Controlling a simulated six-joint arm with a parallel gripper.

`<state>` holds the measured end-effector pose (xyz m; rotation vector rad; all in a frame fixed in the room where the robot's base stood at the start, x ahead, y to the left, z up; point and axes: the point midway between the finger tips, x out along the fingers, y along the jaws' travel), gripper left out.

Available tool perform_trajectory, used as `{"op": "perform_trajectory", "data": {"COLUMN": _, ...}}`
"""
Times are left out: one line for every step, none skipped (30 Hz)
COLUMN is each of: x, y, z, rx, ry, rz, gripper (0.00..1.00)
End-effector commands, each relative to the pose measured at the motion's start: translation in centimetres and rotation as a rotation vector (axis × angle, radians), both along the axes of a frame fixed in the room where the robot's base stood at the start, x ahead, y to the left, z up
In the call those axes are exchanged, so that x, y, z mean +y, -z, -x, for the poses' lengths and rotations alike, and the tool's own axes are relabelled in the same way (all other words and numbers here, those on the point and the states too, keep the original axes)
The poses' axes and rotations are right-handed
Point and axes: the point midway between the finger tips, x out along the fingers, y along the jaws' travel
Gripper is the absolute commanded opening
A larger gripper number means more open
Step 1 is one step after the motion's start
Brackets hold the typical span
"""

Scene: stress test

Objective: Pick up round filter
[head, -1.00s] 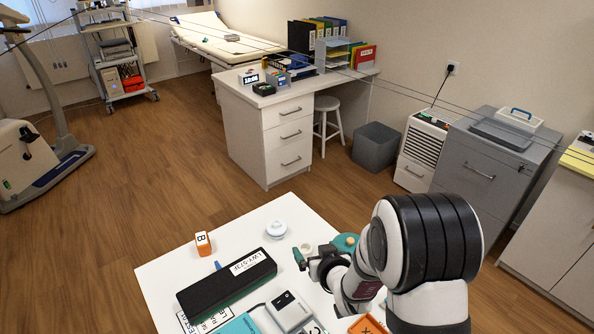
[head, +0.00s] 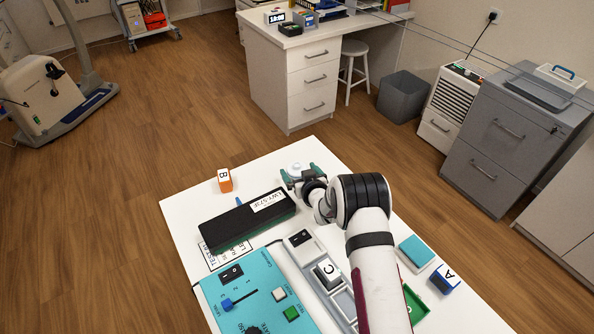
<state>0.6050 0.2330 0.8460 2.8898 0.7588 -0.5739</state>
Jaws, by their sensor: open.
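The round filter is most likely the small white round piece (head: 296,169) near the far corner of the white table, in the head view. My gripper (head: 304,174) is at this piece with its teal fingertips spread, one to each side of it. The gripper is open. The near part of the piece is hidden behind the gripper, and I cannot tell whether the fingers touch it.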

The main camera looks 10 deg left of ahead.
Motion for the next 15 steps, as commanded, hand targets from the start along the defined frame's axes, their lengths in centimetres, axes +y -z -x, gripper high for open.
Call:
{"op": "perform_trajectory", "data": {"x": 0.16, "y": 0.14, "z": -0.28, "rx": 0.0, "ry": 0.0, "rz": 0.0, "gripper": 1.0}}
{"op": "perform_trajectory", "data": {"x": 0.21, "y": 0.18, "z": -0.38, "rx": 0.0, "ry": 0.0, "rz": 0.0, "gripper": 1.0}}
{"op": "perform_trajectory", "data": {"x": 0.22, "y": 0.2, "z": -0.41, "rx": 0.001, "ry": 0.0, "rz": 0.0, "gripper": 1.0}}
{"op": "perform_trajectory", "data": {"x": 0.22, "y": 0.2, "z": -0.4, "rx": 0.001, "ry": 0.0, "rz": 0.0, "gripper": 1.0}}
{"op": "perform_trajectory", "data": {"x": 0.21, "y": 0.19, "z": -0.4, "rx": 0.001, "ry": 0.0, "rz": 0.0, "gripper": 1.0}}
{"op": "perform_trajectory", "data": {"x": 0.21, "y": 0.18, "z": -0.39, "rx": 0.001, "ry": 0.0, "rz": 0.0, "gripper": 1.0}}
{"op": "perform_trajectory", "data": {"x": 0.21, "y": 0.17, "z": -0.39, "rx": 0.001, "ry": 0.0, "rz": 0.0, "gripper": 1.0}}
{"op": "perform_trajectory", "data": {"x": 0.21, "y": 0.17, "z": -0.39, "rx": 0.001, "ry": 0.0, "rz": 0.0, "gripper": 0.96}}
{"op": "perform_trajectory", "data": {"x": 0.19, "y": 0.17, "z": -0.38, "rx": 0.001, "ry": 0.0, "rz": 0.0, "gripper": 0.89}}
{"op": "perform_trajectory", "data": {"x": 0.19, "y": 0.17, "z": -0.38, "rx": 0.001, "ry": 0.0, "rz": 0.0, "gripper": 0.84}}
{"op": "perform_trajectory", "data": {"x": 0.19, "y": 0.16, "z": -0.38, "rx": 0.001, "ry": 0.0, "rz": 0.0, "gripper": 0.78}}
{"op": "perform_trajectory", "data": {"x": 0.19, "y": 0.16, "z": -0.38, "rx": 0.001, "ry": 0.0, "rz": 0.0, "gripper": 0.71}}
{"op": "perform_trajectory", "data": {"x": 0.19, "y": 0.15, "z": -0.38, "rx": 0.001, "ry": 0.0, "rz": 0.0, "gripper": 0.66}}
{"op": "perform_trajectory", "data": {"x": 0.18, "y": 0.16, "z": -0.37, "rx": 0.001, "ry": 0.0, "rz": 0.0, "gripper": 0.6}}
{"op": "perform_trajectory", "data": {"x": 0.19, "y": 0.15, "z": -0.37, "rx": 0.001, "ry": 0.0, "rz": 0.0, "gripper": 0.53}}
